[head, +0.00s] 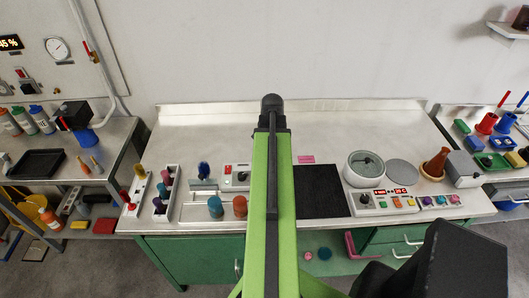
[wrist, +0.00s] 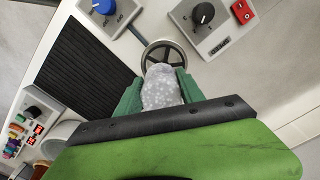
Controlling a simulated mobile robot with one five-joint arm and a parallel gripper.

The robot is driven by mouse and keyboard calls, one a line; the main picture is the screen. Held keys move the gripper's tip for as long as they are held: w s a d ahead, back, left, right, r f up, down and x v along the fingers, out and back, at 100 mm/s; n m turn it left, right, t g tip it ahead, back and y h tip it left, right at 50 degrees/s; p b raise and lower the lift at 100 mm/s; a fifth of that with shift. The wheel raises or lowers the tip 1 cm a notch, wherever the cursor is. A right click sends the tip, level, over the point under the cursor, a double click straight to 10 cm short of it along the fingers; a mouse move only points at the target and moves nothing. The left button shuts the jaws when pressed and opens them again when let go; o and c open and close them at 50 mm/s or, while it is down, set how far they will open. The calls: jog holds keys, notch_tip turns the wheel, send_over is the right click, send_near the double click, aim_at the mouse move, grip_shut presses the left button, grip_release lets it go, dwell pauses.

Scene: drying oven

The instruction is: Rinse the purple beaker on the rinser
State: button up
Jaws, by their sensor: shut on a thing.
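In the wrist view my gripper (wrist: 160,90) has its green fingers shut on a pale grey, speckled, rounded thing (wrist: 161,88). No purple shows on it, so I cannot tell whether it is the purple beaker. A dark round ring with spokes (wrist: 152,52), which looks like the rinser, lies just beyond the held thing, partly hidden by it. I cannot tell whether they touch. In the head view my green arm reaches over the bench and hides the gripper and the ring.
A black mat (head: 320,190) lies right of my arm on the steel bench (head: 340,120). A control box with a black knob (head: 237,177), a teal cup (head: 215,206) and an orange cup (head: 240,206) stand left. A round bath (head: 365,168) and a brown flask (head: 436,163) stand right.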

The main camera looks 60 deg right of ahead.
jog(key=m, duration=0.2)
jog(key=f+m+b, duration=0.1)
jog(key=m, duration=0.1)
jog(key=w+f+m+b, duration=0.1)
jog(key=m, duration=0.1)
jog(key=shift+w+f, duration=0.1)
jog(key=shift+f, duration=0.1)
jog(key=shift+a, duration=0.15)
dwell(0.6)
dwell(0.5)
